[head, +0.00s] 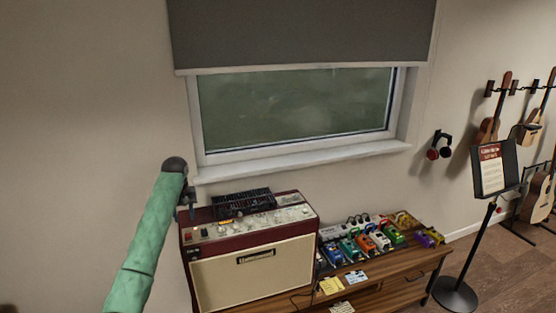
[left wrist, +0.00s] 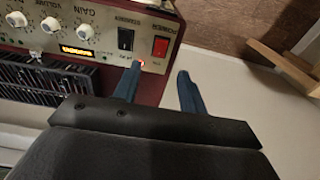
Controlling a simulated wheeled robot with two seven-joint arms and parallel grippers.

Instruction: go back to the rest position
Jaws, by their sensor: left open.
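My left gripper (head: 190,205) is at the end of my green arm, at the left end of the red and cream amplifier (head: 254,270). In the left wrist view the two blue fingers of my left gripper (left wrist: 158,82) are apart, with nothing between them. They are close to the amplifier's control panel (left wrist: 95,32), beside the red power switch (left wrist: 160,46) and the black standby switch (left wrist: 125,38). A small lit light shows near one fingertip; I cannot tell whether the finger touches the panel. My right gripper is not in view.
The amplifier stands on a wooden cabinet (head: 385,275) with a black rack-like item (head: 242,202) on top. Several colourful pedals (head: 365,242) sit to its right. A window (head: 295,110) is behind. A music stand (head: 493,170) and guitars (head: 538,198) are at the right.

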